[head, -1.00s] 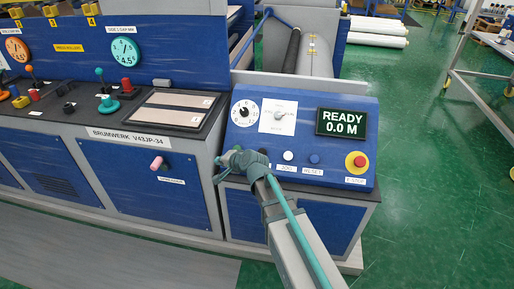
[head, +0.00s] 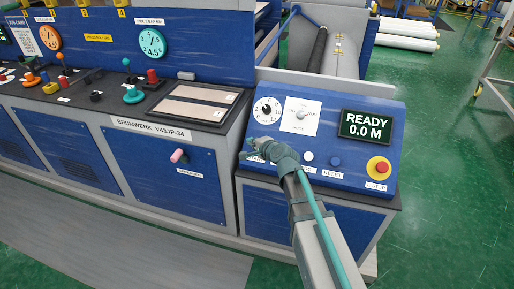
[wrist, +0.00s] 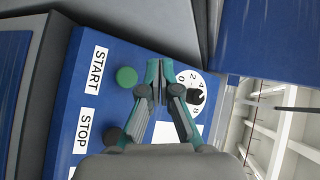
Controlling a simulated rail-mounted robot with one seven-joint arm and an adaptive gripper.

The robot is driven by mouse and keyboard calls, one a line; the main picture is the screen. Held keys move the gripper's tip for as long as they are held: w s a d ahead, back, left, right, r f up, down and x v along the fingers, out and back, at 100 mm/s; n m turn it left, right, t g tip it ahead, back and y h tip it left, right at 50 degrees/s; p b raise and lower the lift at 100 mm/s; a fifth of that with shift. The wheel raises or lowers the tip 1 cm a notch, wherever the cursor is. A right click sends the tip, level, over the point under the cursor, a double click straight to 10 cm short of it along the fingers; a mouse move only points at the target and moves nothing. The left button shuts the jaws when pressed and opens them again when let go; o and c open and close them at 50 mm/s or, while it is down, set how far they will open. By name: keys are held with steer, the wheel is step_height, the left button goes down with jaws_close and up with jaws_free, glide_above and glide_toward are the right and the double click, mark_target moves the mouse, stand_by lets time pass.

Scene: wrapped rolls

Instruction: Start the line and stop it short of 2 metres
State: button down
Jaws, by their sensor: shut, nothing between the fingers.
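The control console (head: 225,133) is blue and sloped, and its display (head: 367,126) reads READY 0.0 M. In the wrist view, the green button (wrist: 126,76) sits beside the START label (wrist: 97,70). A dark button (wrist: 113,135), partly covered by my gripper, sits beside the STOP label (wrist: 84,131). My gripper (wrist: 160,70) is shut and empty, its fingertips over the panel between the green button and the numbered dial (wrist: 194,92). In the head view my gripper (head: 249,148) is at the console's left part and hides the start and stop buttons. Contact cannot be told.
A red emergency stop (head: 382,167) is at the console's right. A white button (head: 308,157) and a blue reset button (head: 336,161) lie right of my gripper. A selector (head: 300,115) is above. A pink knob (head: 179,155) sticks out of the cabinet at left.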

steer(key=shift+w+d+f+b, duration=0.2)
steer(key=shift+w+f+b, duration=0.7)
steer(key=shift+f, duration=0.15)
steer(key=shift+w+d+f+b, duration=0.2)
steer(key=shift+w+f+b, duration=0.7)
steer(key=shift+f, duration=0.2)
steer(key=shift+w+d+f+b, duration=0.2)
steer(key=shift+w+f+b, duration=0.65)
steer(key=shift+f, duration=0.2)
steer(key=shift+f, duration=0.1)
steer(key=shift+w+f+b, duration=0.2)
steer(key=shift+w+b, duration=0.05)
steer(key=shift+b, duration=0.15)
steer(key=shift+w+d+f+b, duration=0.2)
steer(key=shift+w+f+b, duration=0.4)
steer(key=shift+f, duration=0.1)
steer(key=shift+s+r, duration=0.15)
stand_by(0.4)
steer(key=shift+s+a+r+p, duration=0.15)
steer(key=shift+s+r+p, duration=0.6)
steer(key=shift+r+p, duration=0.1)
steer(key=shift+r, duration=0.1)
steer(key=shift+s+a+r+p, duration=0.2)
steer(key=shift+s+r+p, duration=0.6)
steer(key=shift+r, duration=0.15)
steer(key=shift+s+a+r+p, duration=0.2)
steer(key=shift+s+r+p, duration=0.6)
steer(key=shift+r, duration=0.1)
